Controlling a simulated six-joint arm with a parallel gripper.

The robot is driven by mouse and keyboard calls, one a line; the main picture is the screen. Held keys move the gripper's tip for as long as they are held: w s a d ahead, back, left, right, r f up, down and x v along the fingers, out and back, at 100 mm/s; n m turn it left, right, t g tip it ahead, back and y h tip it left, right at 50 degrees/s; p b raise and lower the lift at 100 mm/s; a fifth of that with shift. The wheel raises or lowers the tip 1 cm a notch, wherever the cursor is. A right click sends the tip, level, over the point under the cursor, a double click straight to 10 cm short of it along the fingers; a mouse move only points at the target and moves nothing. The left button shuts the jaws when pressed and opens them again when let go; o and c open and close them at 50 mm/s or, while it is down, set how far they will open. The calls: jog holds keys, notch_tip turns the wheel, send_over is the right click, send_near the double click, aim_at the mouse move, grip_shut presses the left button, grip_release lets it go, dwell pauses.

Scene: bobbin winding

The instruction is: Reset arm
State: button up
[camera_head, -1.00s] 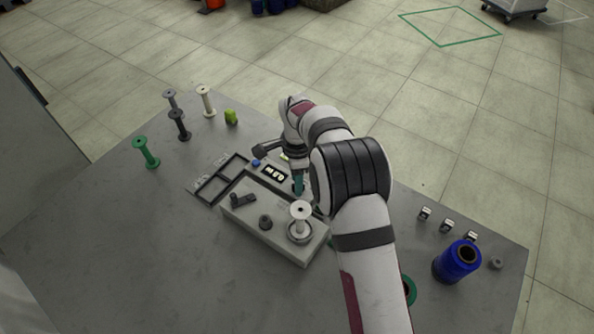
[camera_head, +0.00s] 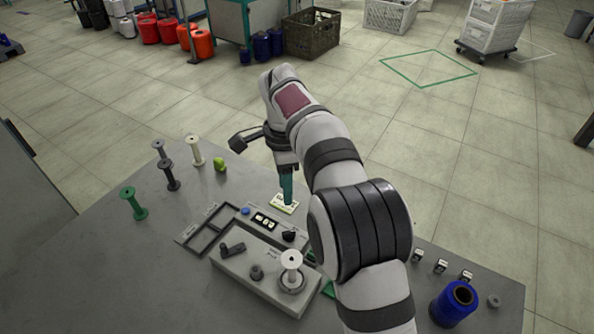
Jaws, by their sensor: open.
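My gripper (camera_head: 287,197) points down above the back part of the grey table, with its teal fingers in front of a small pale card or block (camera_head: 284,204). From this angle I cannot tell whether the fingertips touch it. The gap between the fingers is hard to see, and nothing shows held. My arm reaches in from the lower right and hides part of the table. The grey winding machine (camera_head: 262,272) stands in front of the gripper, with a white bobbin (camera_head: 291,263) upright on its right end.
Several bobbins stand at the left, including a green one (camera_head: 133,203) and a cream one (camera_head: 195,150). A lime object (camera_head: 219,164) stands near them. A blue thread spool (camera_head: 453,303) stands at the right. The table's front left is clear.

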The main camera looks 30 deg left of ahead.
jog(key=s+d+r+n, duration=0.15)
jog(key=d+r, duration=0.25)
jog(key=d, duration=0.7)
jog(key=s+d+r, duration=0.3)
jog(key=d+r, duration=0.1)
jog(key=d, duration=0.6)
jog(key=s+d+f+n+y, duration=0.1)
jog(key=s+d+f, duration=0.1)
jog(key=s+d, duration=0.4)
jog(key=s+d+f+n, duration=0.1)
jog(key=s+d+f, duration=0.2)
jog(key=s, duration=0.9)
jog(key=d, duration=0.3)
jog(key=shift+d+f+y, duration=0.25)
jog(key=shift+d+y, duration=0.15)
